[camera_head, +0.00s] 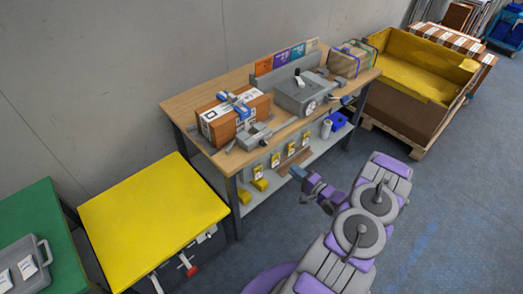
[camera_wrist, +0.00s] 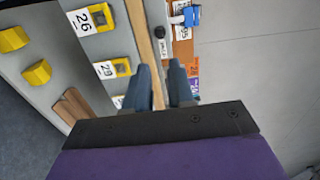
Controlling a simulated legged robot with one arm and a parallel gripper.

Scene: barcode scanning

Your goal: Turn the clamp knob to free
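A grey clamp (camera_head: 254,136) sits at the front edge of the wooden bench, against a brown box (camera_head: 240,117) with white labels. A small dark round knob (camera_wrist: 160,32) shows in the wrist view beside the bench edge, ahead of my fingertips. Its turned position is too small to tell. My gripper (camera_head: 298,172) is in front of the bench, apart from the clamp. In the wrist view my gripper (camera_wrist: 165,68) has its two blue-grey fingers apart with nothing between them. A blue and white device (camera_wrist: 186,15) lies on the box.
The bench top (camera_head: 188,105) also bears a grey machine (camera_head: 303,93) and a strapped parcel (camera_head: 350,60). Its lower shelf (camera_head: 262,199) holds yellow blocks (camera_head: 260,184). A yellow table (camera_head: 150,212) stands left. A large yellow-lined crate (camera_head: 420,80) stands right. The floor before the bench is clear.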

